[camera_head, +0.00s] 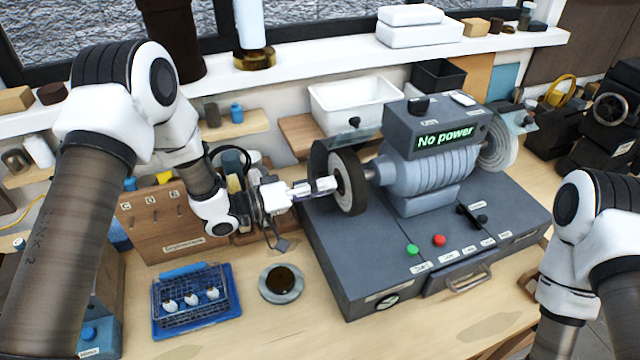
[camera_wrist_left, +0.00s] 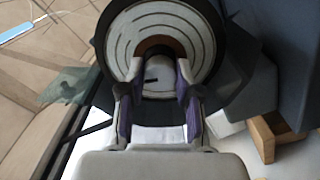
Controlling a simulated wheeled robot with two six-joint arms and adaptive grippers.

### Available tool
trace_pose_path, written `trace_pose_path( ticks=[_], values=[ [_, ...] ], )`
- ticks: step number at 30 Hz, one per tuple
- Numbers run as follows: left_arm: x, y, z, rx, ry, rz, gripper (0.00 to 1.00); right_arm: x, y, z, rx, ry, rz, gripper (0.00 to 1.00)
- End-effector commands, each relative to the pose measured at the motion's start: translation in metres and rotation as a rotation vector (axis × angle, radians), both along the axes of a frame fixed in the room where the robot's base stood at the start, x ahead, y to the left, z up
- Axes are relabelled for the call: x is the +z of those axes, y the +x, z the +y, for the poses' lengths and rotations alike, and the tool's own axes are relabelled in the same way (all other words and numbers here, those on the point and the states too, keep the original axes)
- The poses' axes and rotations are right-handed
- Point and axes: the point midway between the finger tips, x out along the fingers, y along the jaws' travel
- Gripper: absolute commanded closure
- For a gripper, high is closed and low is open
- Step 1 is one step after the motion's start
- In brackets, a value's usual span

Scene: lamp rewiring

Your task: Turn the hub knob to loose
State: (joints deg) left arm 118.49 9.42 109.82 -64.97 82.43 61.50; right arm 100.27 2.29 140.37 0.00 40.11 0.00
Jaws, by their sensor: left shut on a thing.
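The hub knob (camera_wrist_left: 152,80) is a pale round disc with a short dark mark, at the centre of the grey left wheel (camera_head: 351,181) of a bench grinder (camera_head: 425,160). The wheel also shows in the left wrist view (camera_wrist_left: 160,22), with ring lines and a brown centre. My left gripper (camera_head: 325,186) reaches the wheel from the left. In the left wrist view its two fingers (camera_wrist_left: 157,82) are shut on the knob, one on each side. In the head view the fingers hide the knob. My right arm is at the lower right; its gripper is out of view.
The grinder's display (camera_head: 446,137) reads "No power". Its grey base (camera_head: 400,275) has green and red buttons and a drawer handle. A blue tray (camera_head: 195,325) with a wire basket and a small dish (camera_head: 281,284) stand at the front left. A wooden rack (camera_head: 160,225) stands behind them.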

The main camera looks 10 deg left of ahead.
Motion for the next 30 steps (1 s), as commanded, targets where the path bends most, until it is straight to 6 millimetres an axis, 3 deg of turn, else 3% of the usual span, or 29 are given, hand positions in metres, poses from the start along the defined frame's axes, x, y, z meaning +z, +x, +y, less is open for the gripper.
trace_pose_path(
  ticks=[18, 30],
  values=[
    [-0.002, -0.003, -0.002, -0.006, -0.315, 0.485, 1.0, 0.018, 0.0, 0.0, 0.0, 0.0, 0.0, 0.29],
    [-0.002, -0.003, -0.002, -0.005, -0.452, 0.688, 1.0, 0.024, 0.0, 0.0, 0.0, 0.0, 0.0, 0.29]
  ],
)
